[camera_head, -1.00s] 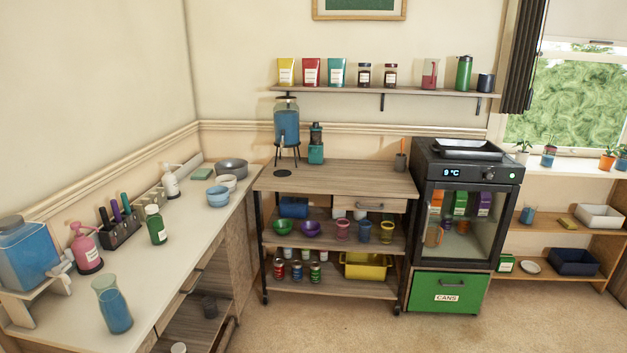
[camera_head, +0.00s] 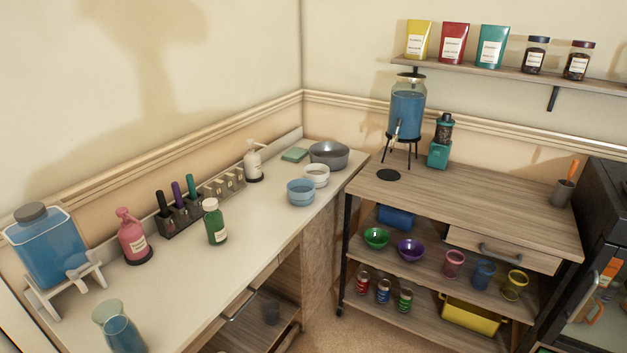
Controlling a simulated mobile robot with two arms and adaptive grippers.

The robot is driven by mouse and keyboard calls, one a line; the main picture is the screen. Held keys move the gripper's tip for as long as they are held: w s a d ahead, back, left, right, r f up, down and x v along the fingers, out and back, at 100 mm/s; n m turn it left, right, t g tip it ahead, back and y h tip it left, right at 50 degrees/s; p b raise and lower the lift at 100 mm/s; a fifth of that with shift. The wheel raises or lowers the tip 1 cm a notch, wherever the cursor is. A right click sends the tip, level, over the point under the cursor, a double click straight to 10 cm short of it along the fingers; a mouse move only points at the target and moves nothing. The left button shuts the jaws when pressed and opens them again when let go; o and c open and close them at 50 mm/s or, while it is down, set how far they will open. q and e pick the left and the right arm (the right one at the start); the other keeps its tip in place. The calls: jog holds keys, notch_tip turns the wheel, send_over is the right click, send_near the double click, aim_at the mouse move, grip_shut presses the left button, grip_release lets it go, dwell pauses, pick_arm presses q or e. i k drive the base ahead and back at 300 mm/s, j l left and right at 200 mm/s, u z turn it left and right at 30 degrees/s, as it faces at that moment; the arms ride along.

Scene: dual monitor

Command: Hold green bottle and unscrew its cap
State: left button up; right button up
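The green bottle (camera_head: 215,226) stands upright on the white counter at the left, in front of the pen rack. It has a white label on its body, and its pale cap (camera_head: 210,204) sits on top. Nothing touches the bottle. Neither of my grippers shows in the head view.
The white counter (camera_head: 255,234) also bears a pink pump bottle (camera_head: 132,238), a blue carafe (camera_head: 120,330), a blue dispenser (camera_head: 48,249), a pen rack (camera_head: 182,218), a white pump bottle (camera_head: 253,163) and bowls. Bare counter lies right of the green bottle. A wooden cart (camera_head: 450,207) stands beyond.

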aim_at(214, 221)
jog(key=i+l+u, duration=0.15)
jog(key=i+u, duration=0.25)
jog(key=i+l+u, duration=0.4)
jog(key=j, duration=0.1)
